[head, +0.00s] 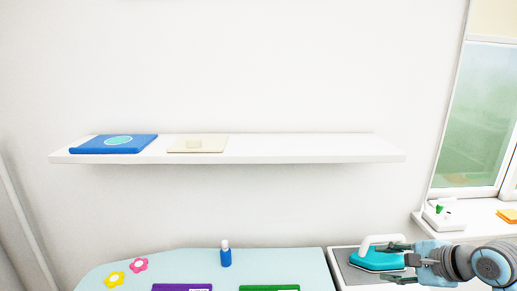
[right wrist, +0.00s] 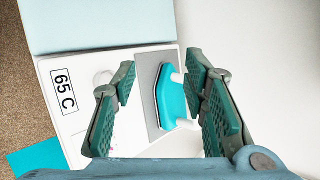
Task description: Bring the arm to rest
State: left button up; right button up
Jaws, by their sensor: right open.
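My right gripper (head: 392,263) comes in from the lower right in the head view. It is open and empty, close to a teal iron (head: 376,261) with a white handle. The iron rests on a grey plate (head: 354,277) on a white stand. In the right wrist view the open fingers of my right gripper (right wrist: 160,85) spread on both sides, with the iron (right wrist: 171,95) seen between them, near the right finger. Whether a finger touches the iron I cannot tell. My left gripper is not in view.
A light blue board (head: 200,267) holds a blue bottle (head: 226,257), two paper flowers and purple and green items. A white wall shelf (head: 300,150) holds a blue folder (head: 112,144) and a beige sheet (head: 197,144). A window sill (head: 475,222) stands right.

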jog(key=s+a+r+m+t+y, duration=0.4)
jog(key=a+r+m+t+y, duration=0.4)
jog(key=a+r+m+t, duration=0.4)
jog(key=s+d+f+m+g+h, duration=0.1)
jog(key=d+f+m+h, duration=0.6)
jog(key=m, duration=0.7)
jog(key=s+d+f+m+g+h, duration=0.1)
jog(key=s+d+f+m+h, duration=0.2)
jog(key=m+h, duration=0.9)
jog(key=s+d+f+m+g+y, duration=0.1)
jog(key=s+f+m+g, duration=0.2)
jog(key=f+m, duration=0.3)
jog(key=s+d+f+m+g+y, duration=0.1)
jog(key=s+f+m+g, duration=0.25)
jog(key=f, duration=0.45)
jog(key=s+a+f+m+g+y, duration=0.2)
jog(key=s+a+f+m+g, duration=0.15)
jog(key=s+f, duration=0.4)
jog(key=s+a+f+m+g+y, duration=0.2)
jog(key=s+a+f+g, duration=0.35)
jog(key=s, duration=0.25)
notch_tip(320, 180, down, 19)
jog(key=s+d+g, duration=0.1)
jog(key=s+d, duration=0.1)
jog(key=d, duration=0.1)
jog(key=s+f+g, duration=0.1)
jog(key=s+f, duration=1)
jog(key=s, duration=0.3)
jog(key=shift+d+f, duration=0.3)
jog(key=shift+f, duration=0.05)
